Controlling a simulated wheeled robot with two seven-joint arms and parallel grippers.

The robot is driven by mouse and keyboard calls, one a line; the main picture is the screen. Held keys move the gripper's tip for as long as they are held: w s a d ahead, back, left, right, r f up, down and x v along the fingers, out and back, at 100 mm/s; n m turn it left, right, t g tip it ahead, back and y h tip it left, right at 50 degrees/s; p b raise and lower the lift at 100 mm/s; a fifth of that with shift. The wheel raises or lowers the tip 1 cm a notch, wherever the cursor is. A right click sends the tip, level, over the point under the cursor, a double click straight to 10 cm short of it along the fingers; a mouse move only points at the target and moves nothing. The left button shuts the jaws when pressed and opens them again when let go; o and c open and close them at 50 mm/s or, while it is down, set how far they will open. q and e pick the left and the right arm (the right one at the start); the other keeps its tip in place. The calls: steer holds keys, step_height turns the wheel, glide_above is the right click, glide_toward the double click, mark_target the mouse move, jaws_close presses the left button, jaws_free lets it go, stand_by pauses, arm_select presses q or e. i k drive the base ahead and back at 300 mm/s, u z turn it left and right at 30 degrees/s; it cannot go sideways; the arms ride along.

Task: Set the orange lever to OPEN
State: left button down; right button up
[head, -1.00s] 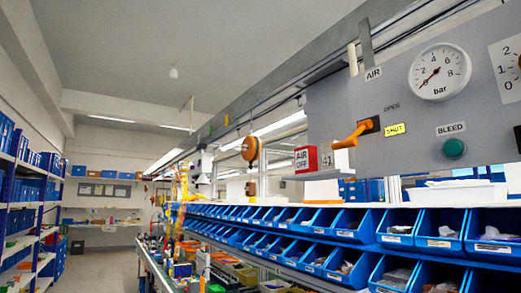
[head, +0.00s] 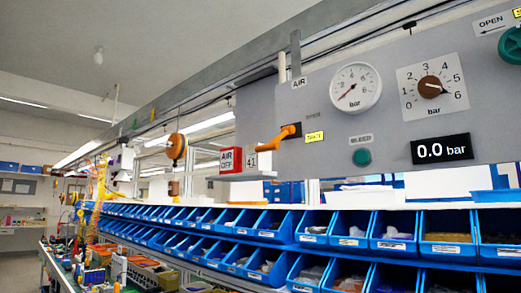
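The orange lever (head: 277,139) sits on the grey panel (head: 300,165) on a dark mount. Its handle sticks out to the left and slightly down. A yellow label (head: 314,137) is right of the lever; it is blurred now but read SHUT in the earlier view. A small OPEN label (head: 312,115) is above it, too faint to read now. Neither of my grippers is in view.
The panel also holds an AIR gauge (head: 356,88) with its needle near zero, a brown knob (head: 432,87) on a bar dial, a green BLEED button (head: 361,157) and a 0.0 bar display (head: 443,149). Blue bins (head: 345,232) line the shelf below.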

mark_target(274, 145)
steer(key=k, duration=1.3)
steer(key=u, duration=0.75)
steer(key=i, duration=1.85)
steer(key=z, duration=0.5)
